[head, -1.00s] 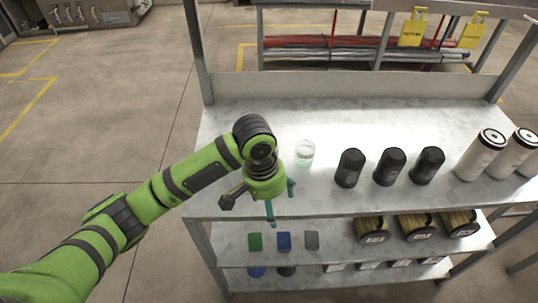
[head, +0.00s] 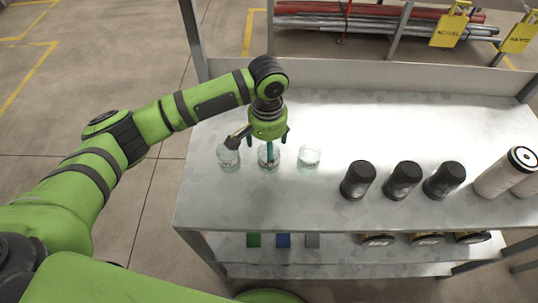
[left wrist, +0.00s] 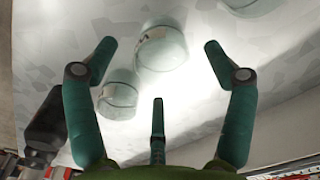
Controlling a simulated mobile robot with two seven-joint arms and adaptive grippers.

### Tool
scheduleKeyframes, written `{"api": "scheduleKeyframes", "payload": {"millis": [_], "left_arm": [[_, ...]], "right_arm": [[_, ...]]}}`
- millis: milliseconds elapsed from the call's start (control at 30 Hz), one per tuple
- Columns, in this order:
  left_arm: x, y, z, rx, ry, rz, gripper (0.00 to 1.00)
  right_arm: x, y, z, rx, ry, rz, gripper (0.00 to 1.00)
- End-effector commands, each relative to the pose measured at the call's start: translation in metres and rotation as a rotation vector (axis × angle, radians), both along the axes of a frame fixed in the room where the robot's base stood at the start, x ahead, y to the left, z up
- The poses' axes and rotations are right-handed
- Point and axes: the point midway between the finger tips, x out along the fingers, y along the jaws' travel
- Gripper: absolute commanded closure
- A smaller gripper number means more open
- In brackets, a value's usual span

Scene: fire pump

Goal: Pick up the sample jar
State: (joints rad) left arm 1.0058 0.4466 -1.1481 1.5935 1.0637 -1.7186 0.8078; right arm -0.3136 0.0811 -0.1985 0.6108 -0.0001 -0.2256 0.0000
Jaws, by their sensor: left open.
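Three clear glass jars stand upright in a row on the metal shelf top: a left jar (head: 228,160), a middle jar (head: 265,163) and a right jar (head: 309,157). Which one the task means cannot be told. My left gripper (head: 268,143) is open, fingers down, over the middle jar and partly hiding it. In the left wrist view, one jar (left wrist: 162,48) lies between the spread fingers of the gripper (left wrist: 158,58), near their tips. Another jar (left wrist: 117,93) is closer to the left finger, and a third (left wrist: 250,6) is cut by the top edge. My right gripper is not in view.
Several black canisters (head: 403,180) stand to the right on the shelf top (head: 270,205), with white cylinders (head: 507,172) beyond them. Lower shelves hold coloured blocks (head: 283,240). A raised back panel (head: 340,75) borders the top. The area behind the jars is clear.

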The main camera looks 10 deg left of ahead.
Motion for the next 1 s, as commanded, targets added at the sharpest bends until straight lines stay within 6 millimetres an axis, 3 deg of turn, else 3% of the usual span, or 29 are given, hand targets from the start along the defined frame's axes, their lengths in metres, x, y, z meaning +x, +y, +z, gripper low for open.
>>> {"api": "scheduleKeyframes", "payload": {"millis": [33, 200, 467, 500, 633, 1000], "left_arm": [[0.0, 0.0, -0.005, 0.002, 0.006, 0.002, 0.16], [0.0, 0.0, -0.027, 0.0, 0.002, -0.001, 0.16], [0.001, 0.0, -0.032, 0.0, 0.0, -0.002, 0.16], [0.001, 0.0, -0.032, 0.0, 0.0, -0.002, 0.24], [0.001, 0.0, -0.031, 0.0, 0.0, -0.002, 0.76], [0.0, 0.0, -0.031, 0.0, 0.0, -0.002, 0.8]], "right_arm": [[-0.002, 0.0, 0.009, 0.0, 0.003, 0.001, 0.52], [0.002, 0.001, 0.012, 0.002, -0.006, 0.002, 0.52], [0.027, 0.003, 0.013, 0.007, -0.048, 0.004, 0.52], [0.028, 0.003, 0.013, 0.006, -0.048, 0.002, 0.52], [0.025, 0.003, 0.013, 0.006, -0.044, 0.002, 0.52], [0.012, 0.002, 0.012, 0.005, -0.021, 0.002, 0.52]]}}
